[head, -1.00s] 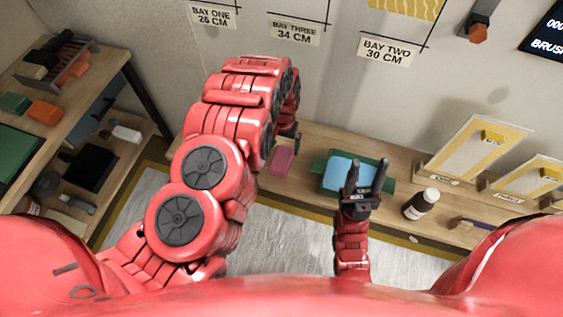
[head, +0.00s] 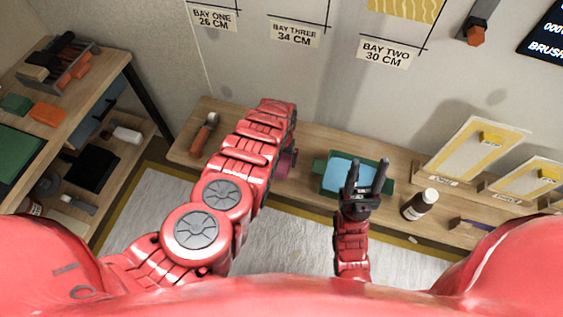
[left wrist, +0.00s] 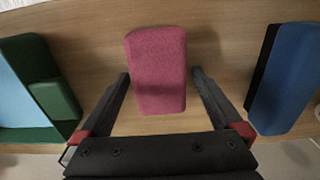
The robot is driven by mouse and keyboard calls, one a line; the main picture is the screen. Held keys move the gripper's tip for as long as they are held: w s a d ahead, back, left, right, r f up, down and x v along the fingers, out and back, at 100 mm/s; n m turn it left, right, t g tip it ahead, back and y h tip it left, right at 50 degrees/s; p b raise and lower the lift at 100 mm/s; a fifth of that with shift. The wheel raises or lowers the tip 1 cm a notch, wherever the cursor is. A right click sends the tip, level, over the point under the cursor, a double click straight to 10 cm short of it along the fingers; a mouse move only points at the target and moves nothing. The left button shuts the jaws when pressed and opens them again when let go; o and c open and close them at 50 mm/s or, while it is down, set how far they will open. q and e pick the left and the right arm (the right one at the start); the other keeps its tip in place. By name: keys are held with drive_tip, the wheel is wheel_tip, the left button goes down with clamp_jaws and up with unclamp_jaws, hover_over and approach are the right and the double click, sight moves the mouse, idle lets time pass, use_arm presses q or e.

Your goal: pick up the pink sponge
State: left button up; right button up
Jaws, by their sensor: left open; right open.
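The pink sponge (left wrist: 158,70) lies on the wooden bench in the left wrist view, between the two black fingers of my left gripper (left wrist: 160,76). The gripper is open, with a small gap visible on each side of the sponge. In the head view, the sponge (head: 283,170) is mostly hidden by my left arm, and the fingers of that gripper are largely hidden too. My right gripper (head: 369,165) is open and empty, pointing up in front of the green tray.
The green tray (head: 386,183) with a light blue inside stands right of the sponge in the head view. A blue and black block (left wrist: 288,80) lies on the sponge's other side.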

use_arm(q)
drive_tip(key=shift+f, duration=0.6)
drive_tip(key=c, duration=1.2)
drive_tip(key=shift+o, duration=0.2)
drive_tip(key=shift+r, duration=0.25)
